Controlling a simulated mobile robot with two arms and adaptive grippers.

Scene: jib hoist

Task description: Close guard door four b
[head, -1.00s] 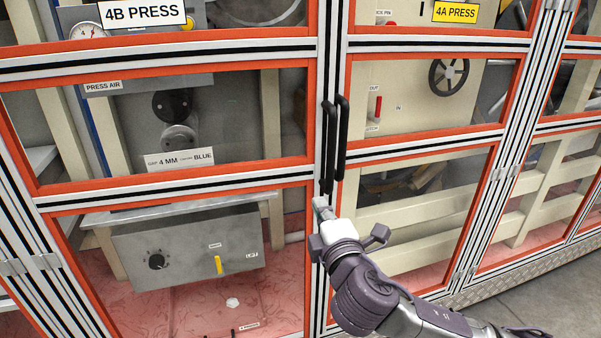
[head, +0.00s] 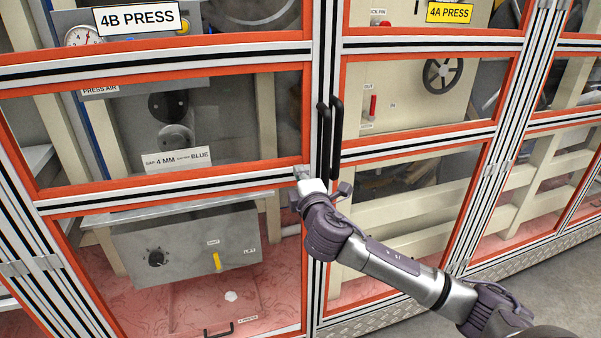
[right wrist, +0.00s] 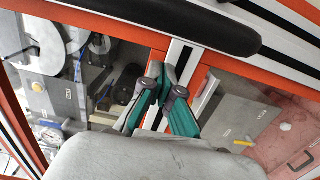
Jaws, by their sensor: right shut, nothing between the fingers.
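Guard door 4B (head: 180,187) is the left door, with an orange-edged frame and clear panels in front of the 4B PRESS sign (head: 137,18). It looks about level with its neighbour, but I cannot tell whether a small gap is left. Its black upright handle (head: 325,150) stands at its right edge. My right gripper (head: 303,174) is shut and empty at the door's middle rail, left of and below the handle. In the right wrist view its green fingers (right wrist: 166,82) point at the frame, below the handle (right wrist: 190,20). Contact is unclear. My left gripper is out of view.
The 4A door (head: 425,145) with its own black handle (head: 337,135) is close on the right, before the 4A PRESS sign (head: 450,12). A grey control box (head: 190,245) is behind the lower 4B panel. Bare grey floor (head: 540,280) shows at the lower right.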

